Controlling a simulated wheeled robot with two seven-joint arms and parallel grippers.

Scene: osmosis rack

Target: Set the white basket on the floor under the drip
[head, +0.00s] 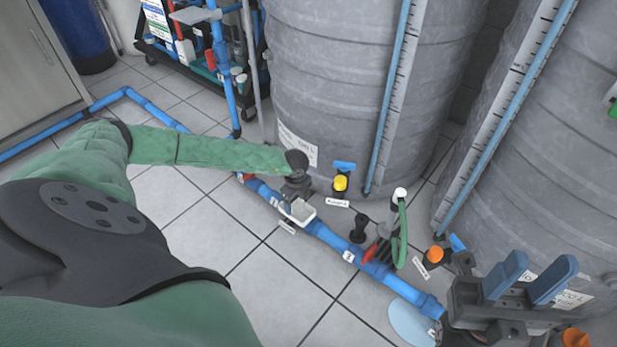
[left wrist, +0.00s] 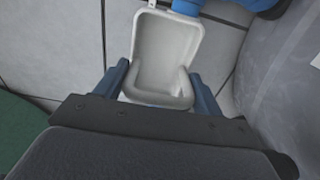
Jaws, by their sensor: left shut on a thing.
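The white basket (head: 299,211) is in my left gripper (head: 297,203), over or beside the blue floor pipe (head: 335,240); its height above the floor is hard to tell. In the left wrist view the basket (left wrist: 160,60) sits between the two blue fingers of my left gripper (left wrist: 160,88), open side showing and empty. A pale blue puddle (head: 408,322) lies on the floor beside the pipe's near right end. My right gripper (head: 530,275) is at the lower right, its two blue fingers apart with nothing visible between them.
Two large grey tanks (head: 340,75) stand behind the pipe. Valves with yellow (head: 340,183) and orange (head: 435,254) caps and a green hose (head: 403,235) rise near it. A wheeled rack (head: 190,45) is at the back. Tiled floor (head: 215,235) left of the pipe is clear.

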